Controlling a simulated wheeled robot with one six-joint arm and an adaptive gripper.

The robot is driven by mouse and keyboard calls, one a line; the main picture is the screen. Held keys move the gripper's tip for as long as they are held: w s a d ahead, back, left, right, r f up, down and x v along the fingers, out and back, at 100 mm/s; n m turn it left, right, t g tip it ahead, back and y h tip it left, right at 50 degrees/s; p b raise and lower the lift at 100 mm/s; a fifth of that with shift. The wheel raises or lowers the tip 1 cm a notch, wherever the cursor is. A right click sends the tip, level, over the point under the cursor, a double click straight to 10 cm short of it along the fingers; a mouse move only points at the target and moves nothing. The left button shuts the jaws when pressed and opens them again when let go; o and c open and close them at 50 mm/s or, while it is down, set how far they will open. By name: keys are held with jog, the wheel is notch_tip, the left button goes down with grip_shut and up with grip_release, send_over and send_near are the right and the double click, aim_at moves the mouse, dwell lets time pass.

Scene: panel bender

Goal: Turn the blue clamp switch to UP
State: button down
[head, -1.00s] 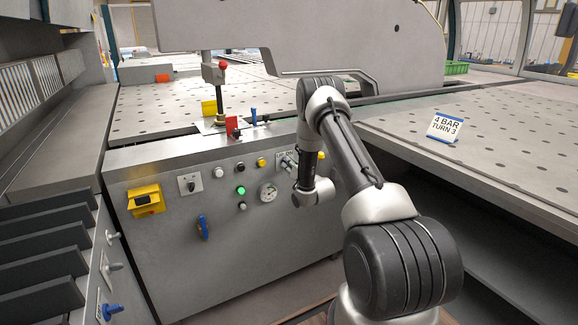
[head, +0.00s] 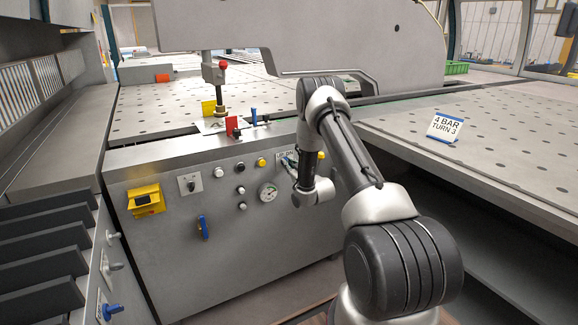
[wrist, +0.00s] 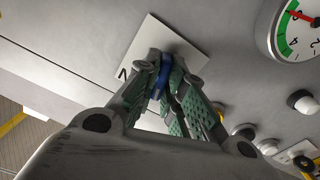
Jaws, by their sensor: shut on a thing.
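The blue clamp switch (wrist: 162,78) sits on a pale label plate (wrist: 180,48) in the wrist view. My gripper (wrist: 168,70) is shut on it, with the green-padded fingers on both sides of the blue handle. Part of the label lettering is hidden by the fingers; one letter shows at the plate's left edge. In the head view my gripper (head: 288,164) reaches the cabinet front just below the plate marked UP and DN (head: 285,155). The switch is mostly hidden there, so its exact angle cannot be read.
A pressure gauge (head: 267,192) and several buttons, with a yellow one (head: 261,162), are left of my gripper. A blue handle (head: 203,228) is lower on the cabinet. A "4 BAR TURN 3" sign (head: 445,128) stands on the perforated table at right.

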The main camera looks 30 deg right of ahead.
jog(key=shift+n, duration=1.2)
jog(key=c, duration=1.5)
grip_release()
jog(key=s, duration=1.2)
jog(key=shift+d, duration=0.2)
